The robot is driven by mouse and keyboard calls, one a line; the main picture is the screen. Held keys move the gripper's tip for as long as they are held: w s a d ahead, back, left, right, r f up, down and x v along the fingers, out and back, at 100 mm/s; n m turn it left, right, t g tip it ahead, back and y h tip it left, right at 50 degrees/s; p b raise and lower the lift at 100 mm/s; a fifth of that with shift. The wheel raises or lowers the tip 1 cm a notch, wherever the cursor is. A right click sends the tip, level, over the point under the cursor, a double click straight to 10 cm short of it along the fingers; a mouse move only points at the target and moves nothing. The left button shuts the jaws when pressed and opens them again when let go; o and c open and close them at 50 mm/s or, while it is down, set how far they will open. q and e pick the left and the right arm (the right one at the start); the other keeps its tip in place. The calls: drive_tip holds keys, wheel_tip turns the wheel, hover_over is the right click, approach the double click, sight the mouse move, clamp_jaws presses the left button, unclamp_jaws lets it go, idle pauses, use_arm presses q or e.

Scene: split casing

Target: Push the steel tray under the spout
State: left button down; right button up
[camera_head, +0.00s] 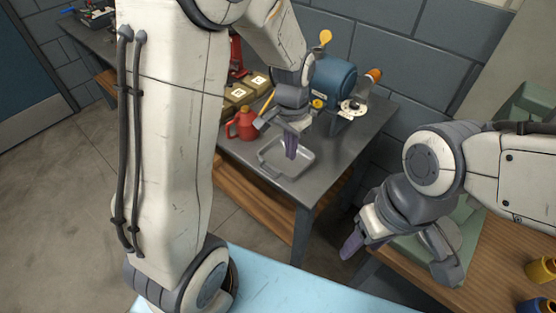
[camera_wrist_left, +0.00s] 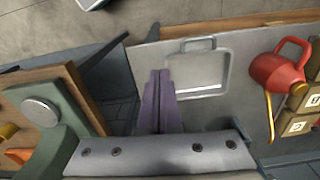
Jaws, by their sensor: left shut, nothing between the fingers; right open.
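The steel tray (camera_head: 303,162) is a shallow rectangular pan with a raised rim and a handle. It lies on the grey metal table (camera_head: 318,178). It also shows in the left wrist view (camera_wrist_left: 222,68). My left gripper (camera_head: 291,152) is shut and empty, pointing down at the tray. In the left wrist view its purple fingers (camera_wrist_left: 158,90) overlap the tray's near left edge; I cannot tell whether they touch it. My right gripper (camera_head: 398,258) is open and empty over the right side, apart from the tray. I cannot clearly make out the spout.
A red can (camera_head: 242,124) stands left of the tray, also in the left wrist view (camera_wrist_left: 280,70). A blue machine (camera_head: 334,80) stands behind, with a white dial (camera_head: 353,107). A wooden bench (camera_head: 490,262) is at right.

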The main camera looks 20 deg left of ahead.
use_arm(q)
hover_over(271, 167)
drive_tip(key=s+d, duration=0.1)
drive_tip(key=s, duration=0.1)
wheel_tip(271, 167, down, 5)
drive_tip(key=shift+n, duration=0.4)
wheel_tip(271, 167, down, 10)
drive_tip(key=shift+a+f+p, duration=0.1)
drive_tip(key=shift+f+p, duration=0.05)
drive_tip(key=shift+p, duration=0.55)
use_arm(e)
drive_tip(key=shift+r, duration=0.55)
use_arm(q)
drive_tip(key=shift+w, duration=0.15)
